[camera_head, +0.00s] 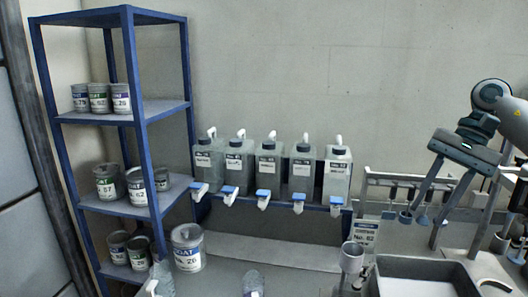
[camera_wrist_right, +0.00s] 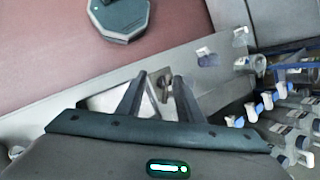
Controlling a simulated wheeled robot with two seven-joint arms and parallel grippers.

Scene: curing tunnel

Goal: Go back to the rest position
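My right gripper (camera_head: 422,230) hangs at the right of the head view, its fingers pointing down and spread apart. It is above the counter, near a small rack of hanging tools and clear of the shelf. In the right wrist view its two fingers (camera_wrist_right: 159,78) stand apart with nothing gripped between them. A pale surface and a small brownish item show beyond the fingertips, too unclear to name. My left gripper is not in view.
A blue shelf (camera_head: 142,110) with labelled cans stands left. Several grey dispensers (camera_head: 268,165) with blue-and-white taps line the wall. A large can (camera_head: 188,248) stands on the counter. A dark-rimmed tray (camera_head: 420,264) and a grey cup (camera_head: 352,256) are at lower right. The upper wall is clear.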

